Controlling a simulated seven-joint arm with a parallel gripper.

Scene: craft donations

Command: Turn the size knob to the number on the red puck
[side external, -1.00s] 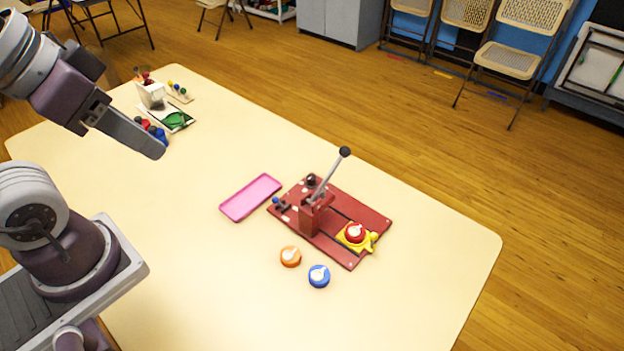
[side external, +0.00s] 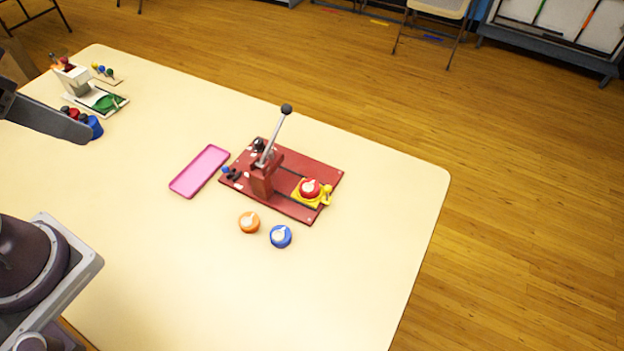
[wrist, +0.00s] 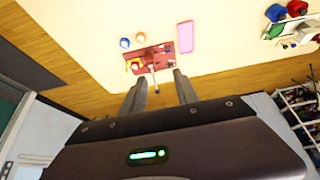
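A red puck (side external: 310,187) with a white pointer-like mark sits in a yellow holder (side external: 326,196) on the right part of the dark red press board (side external: 290,210). Its number is too small to read. A lever with a black ball (side external: 287,109) rises from the press block. Small blue and dark knob-like parts (side external: 231,173) stand at the board's left edge; I cannot tell which part is the size knob. My gripper (wrist: 159,77) is open and empty, its fingers apart in the wrist view. In the side view it is at the far left, well away from the press.
An orange puck (side external: 249,222) and a blue puck (side external: 281,236) lie in front of the board. A pink tray (side external: 199,171) lies left of it. A white device (side external: 72,79) with a green part stands at the back left. The table's front and right side are clear.

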